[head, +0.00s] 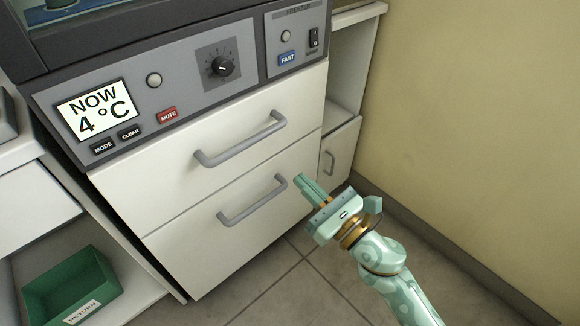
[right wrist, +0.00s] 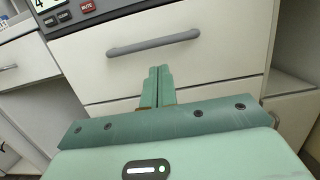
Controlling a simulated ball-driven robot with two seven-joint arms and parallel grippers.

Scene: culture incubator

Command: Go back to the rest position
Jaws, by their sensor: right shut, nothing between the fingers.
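My right gripper (head: 301,181) is pale green and reaches in from the lower right of the head view. Its fingers are shut together with nothing between them. They are in front of the right part of the lower white drawer (head: 190,250), to the right of its grey handle (head: 252,201). The right wrist view also shows the closed fingers (right wrist: 160,72), with the upper drawer's handle (right wrist: 153,43) beyond them. Whether the fingertips touch the drawer front is hard to tell. My left gripper is not in view.
The incubator's control panel (head: 135,70) reads "NOW 4 °C" above two shut drawers. A green bin (head: 75,288) labelled "RETURN" sits on a low shelf at lower left. A yellow wall (head: 480,130) stands at the right. Tiled floor (head: 290,290) is open in front.

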